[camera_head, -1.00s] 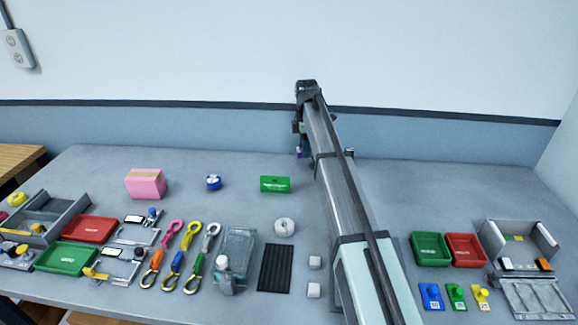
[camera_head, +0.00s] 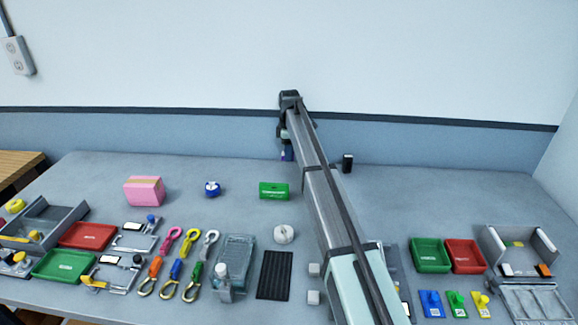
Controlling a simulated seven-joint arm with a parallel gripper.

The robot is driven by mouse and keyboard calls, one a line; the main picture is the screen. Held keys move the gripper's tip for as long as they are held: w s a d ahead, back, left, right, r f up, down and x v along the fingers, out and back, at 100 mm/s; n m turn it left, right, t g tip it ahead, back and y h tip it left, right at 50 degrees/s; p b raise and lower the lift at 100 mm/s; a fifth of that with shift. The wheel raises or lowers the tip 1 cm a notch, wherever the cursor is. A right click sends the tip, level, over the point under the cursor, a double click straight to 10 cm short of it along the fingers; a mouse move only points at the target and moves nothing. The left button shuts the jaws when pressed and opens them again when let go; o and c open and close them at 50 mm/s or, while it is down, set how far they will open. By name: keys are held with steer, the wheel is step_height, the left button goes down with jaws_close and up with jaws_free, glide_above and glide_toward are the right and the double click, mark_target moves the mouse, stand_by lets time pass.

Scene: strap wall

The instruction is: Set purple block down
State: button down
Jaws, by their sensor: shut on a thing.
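My gripper (camera_head: 286,147) is at the far side of the table, close to the back wall, at the end of my outstretched arm. It is shut on the small purple block (camera_head: 287,156), which hangs at its lower end and looks dark bluish purple. Most of the block and the fingers are too small to make out. I cannot tell whether the block touches the table. The green box (camera_head: 274,191) stands nearer, below and slightly left of my gripper in the picture.
A small black object (camera_head: 347,163) stands right of my arm at the back. A blue-and-white round item (camera_head: 212,189) and a pink box (camera_head: 144,191) stand to the left. A white roll (camera_head: 284,234) and black mat (camera_head: 275,275) lie nearer. The back right table is clear.

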mark_target(289, 172)
steer(key=shift+f, duration=2.9)
steer(key=shift+f, duration=0.1)
steer(key=c, duration=0.6)
jaws_free()
step_height(289, 172, up, 12)
steer(key=shift+r, duration=0.15)
